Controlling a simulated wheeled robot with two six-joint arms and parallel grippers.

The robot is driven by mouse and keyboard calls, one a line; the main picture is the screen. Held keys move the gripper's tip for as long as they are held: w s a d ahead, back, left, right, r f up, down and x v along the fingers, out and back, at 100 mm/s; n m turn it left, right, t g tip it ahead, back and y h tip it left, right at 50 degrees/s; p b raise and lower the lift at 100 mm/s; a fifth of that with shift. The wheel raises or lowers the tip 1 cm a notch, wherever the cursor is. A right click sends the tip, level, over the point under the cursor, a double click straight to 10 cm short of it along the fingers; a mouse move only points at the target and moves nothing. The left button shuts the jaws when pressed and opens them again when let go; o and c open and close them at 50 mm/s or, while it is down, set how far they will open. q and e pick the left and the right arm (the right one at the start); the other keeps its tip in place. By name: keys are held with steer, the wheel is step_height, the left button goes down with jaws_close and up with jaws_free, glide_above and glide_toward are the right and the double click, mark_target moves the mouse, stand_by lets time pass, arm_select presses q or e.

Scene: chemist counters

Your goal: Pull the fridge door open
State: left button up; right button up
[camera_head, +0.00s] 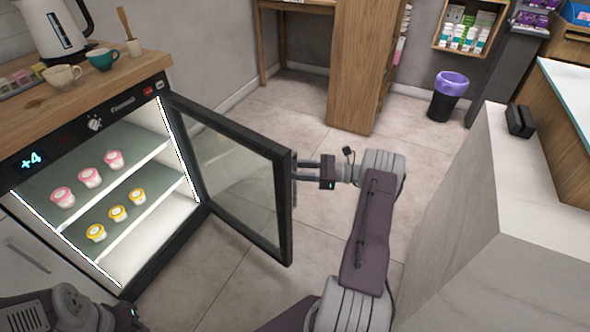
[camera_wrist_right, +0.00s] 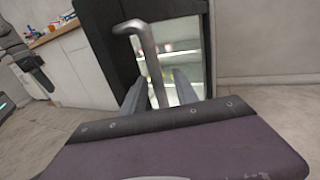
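The fridge (camera_head: 150,95) stands at the left, lit inside, with its dark-framed glass door (camera_head: 240,175) swung wide open into the room. My right gripper (camera_head: 303,171) is at the outer face of the door, near its free edge. In the right wrist view the grey bar handle (camera_wrist_right: 150,55) stands between my two fingers (camera_wrist_right: 160,88), which are apart with gaps beside the bar. Part of my left gripper (camera_head: 130,314) shows at the bottom left, away from the door; its fingers cannot be made out.
Pink-topped cups (camera_head: 90,177) and yellow-topped cups (camera_head: 117,213) stand on the fridge shelves. A kettle (camera_head: 52,27) and mugs (camera_head: 103,59) are on the wooden top. A pale counter (camera_head: 535,205) stands at right, a bin (camera_head: 446,100) behind. Floor (camera_head: 240,285) around the door is clear.

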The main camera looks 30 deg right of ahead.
steer(key=v, duration=0.9)
steer(key=shift+p, duration=0.45)
